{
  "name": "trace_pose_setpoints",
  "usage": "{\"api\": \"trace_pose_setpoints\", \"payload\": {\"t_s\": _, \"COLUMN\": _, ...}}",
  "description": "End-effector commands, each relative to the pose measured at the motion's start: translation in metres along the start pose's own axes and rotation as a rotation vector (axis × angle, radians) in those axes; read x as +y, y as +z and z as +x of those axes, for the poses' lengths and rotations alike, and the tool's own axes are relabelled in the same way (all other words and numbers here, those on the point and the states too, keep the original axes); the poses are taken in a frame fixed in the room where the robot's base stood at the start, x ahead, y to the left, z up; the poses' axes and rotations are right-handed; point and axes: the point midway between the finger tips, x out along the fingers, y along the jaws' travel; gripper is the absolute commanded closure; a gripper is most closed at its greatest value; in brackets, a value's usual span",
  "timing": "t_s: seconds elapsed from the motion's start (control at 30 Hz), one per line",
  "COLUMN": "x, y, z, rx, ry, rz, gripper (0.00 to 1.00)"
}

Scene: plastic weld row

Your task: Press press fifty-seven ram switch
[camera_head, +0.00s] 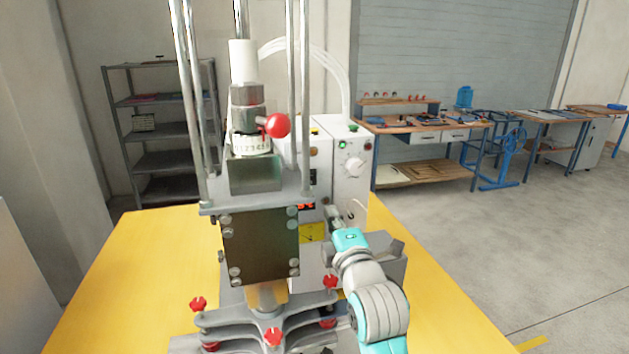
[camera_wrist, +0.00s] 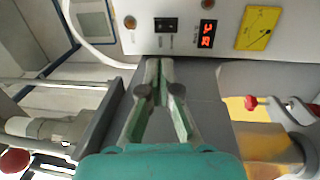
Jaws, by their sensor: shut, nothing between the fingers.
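The press (camera_head: 265,240) stands on the yellow table in the head view, with a white control box (camera_head: 350,180) behind it to the right. In the wrist view the control panel (camera_wrist: 140,35) carries a black switch (camera_wrist: 166,24) beside a red-lit display (camera_wrist: 208,34). I cannot read a label naming the ram switch or the number fifty-seven. My gripper (camera_wrist: 159,65) is shut and empty, its fingertips near the panel's edge, below the black switch in the picture. It also shows in the head view (camera_head: 331,212), in front of the panel. I cannot tell whether it touches anything.
A red ball knob (camera_head: 277,125) sticks out from the press column. Red clamp knobs (camera_head: 273,337) surround the press base. The yellow table (camera_head: 120,270) is clear at the left. A grey shelf (camera_head: 160,130) and workbenches (camera_head: 430,130) stand behind; open floor lies at the right.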

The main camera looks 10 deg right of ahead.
Motion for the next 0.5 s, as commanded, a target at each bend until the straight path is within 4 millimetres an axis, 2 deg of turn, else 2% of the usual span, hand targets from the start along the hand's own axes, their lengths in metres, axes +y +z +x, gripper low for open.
{"api": "trace_pose_setpoints", "payload": {"t_s": 0.33, "x": 0.0, "y": 0.0, "z": 0.002, "rx": 0.0, "ry": -0.001, "rz": 0.001, "gripper": 1.0}}
{"api": "trace_pose_setpoints", "payload": {"t_s": 0.5, "x": -0.001, "y": 0.0, "z": 0.019, "rx": 0.0, "ry": -0.002, "rz": 0.001, "gripper": 1.0}}
